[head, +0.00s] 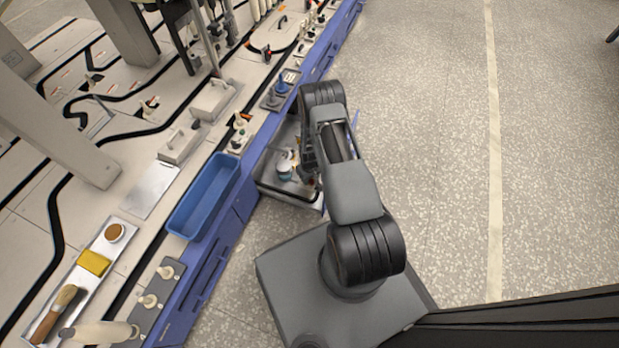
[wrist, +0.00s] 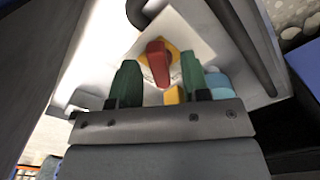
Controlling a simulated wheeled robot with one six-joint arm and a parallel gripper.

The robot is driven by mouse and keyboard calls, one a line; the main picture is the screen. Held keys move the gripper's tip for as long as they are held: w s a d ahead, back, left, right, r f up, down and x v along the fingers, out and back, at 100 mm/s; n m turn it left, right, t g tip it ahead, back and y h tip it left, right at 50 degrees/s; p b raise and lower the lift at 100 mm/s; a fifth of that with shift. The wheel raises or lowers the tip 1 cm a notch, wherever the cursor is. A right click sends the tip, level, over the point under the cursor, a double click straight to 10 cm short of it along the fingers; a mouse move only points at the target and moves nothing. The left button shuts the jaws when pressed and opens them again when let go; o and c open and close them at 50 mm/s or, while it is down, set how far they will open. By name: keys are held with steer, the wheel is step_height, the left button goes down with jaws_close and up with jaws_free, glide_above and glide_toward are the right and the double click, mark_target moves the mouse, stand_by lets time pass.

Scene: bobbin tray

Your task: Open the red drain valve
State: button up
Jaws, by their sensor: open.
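The red drain valve (wrist: 157,62) shows in the wrist view as a red handle on a yellow base, set on a pale square plate (wrist: 190,38). My gripper (wrist: 160,82) is open, with its two green fingers on either side of the lower part of the red handle in the picture. I cannot tell whether the fingers touch it.
A yellow piece and a light blue rounded object (wrist: 217,84) are beside the right finger. In the head view a blue bin (head: 203,196) hangs on the bench edge. The floor (head: 430,130) at right is clear.

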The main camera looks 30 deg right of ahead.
steer(key=shift+r, duration=0.1)
step_height(320, 180, up, 14)
steer(key=p, duration=0.5)
steer(key=shift+o, duration=0.3)
steer(key=shift+f, duration=0.2)
